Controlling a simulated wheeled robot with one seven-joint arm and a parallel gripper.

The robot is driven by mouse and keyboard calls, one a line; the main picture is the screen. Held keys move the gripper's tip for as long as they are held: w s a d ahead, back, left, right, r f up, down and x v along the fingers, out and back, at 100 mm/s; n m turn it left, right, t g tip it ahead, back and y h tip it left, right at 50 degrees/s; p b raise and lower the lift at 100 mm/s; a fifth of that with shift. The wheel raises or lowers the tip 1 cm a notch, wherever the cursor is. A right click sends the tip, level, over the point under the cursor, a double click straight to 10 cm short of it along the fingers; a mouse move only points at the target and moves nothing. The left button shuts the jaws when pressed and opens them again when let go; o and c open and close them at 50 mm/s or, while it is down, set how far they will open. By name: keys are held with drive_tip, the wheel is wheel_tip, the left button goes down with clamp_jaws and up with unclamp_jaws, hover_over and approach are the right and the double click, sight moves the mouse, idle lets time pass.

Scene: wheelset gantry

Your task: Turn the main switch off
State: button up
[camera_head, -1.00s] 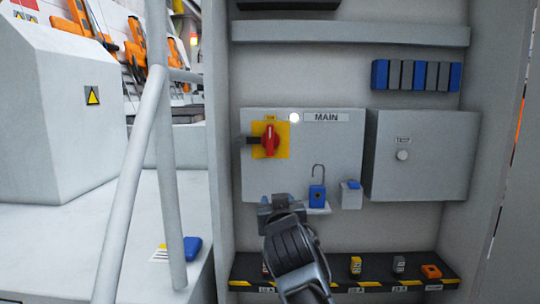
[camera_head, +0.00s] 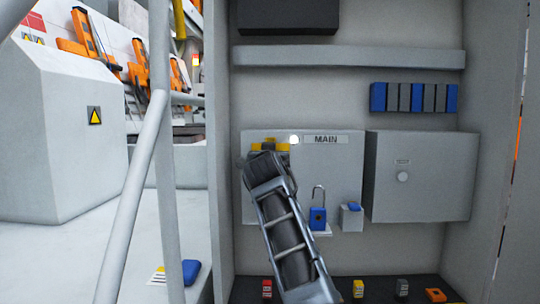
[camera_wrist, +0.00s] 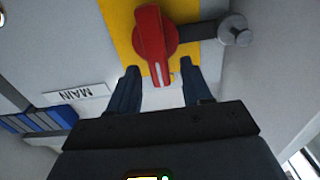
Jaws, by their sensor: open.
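The main switch is a red rotary handle (camera_wrist: 154,38) on a yellow plate (camera_wrist: 124,30), seen close in the wrist view. Its white mark points toward my gripper. In the head view my arm hides the red handle, and only the top of the yellow plate (camera_head: 283,144) shows. My gripper (camera_wrist: 160,72) is open, with one finger on each side of the handle's marked end. I cannot tell whether the fingers touch it.
A grey hasp-like bar (camera_wrist: 236,30) sticks out beside the handle. A blue padlock (camera_head: 318,217) and a small holder with a blue item (camera_head: 352,216) are low on the box. A second grey box (camera_head: 425,180) is to the right. A railing (camera_head: 135,190) stands left.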

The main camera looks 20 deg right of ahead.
drive_tip(key=shift+w+d, duration=0.25)
drive_tip(key=shift+w, duration=0.4)
clamp_jaws()
idle(0.4)
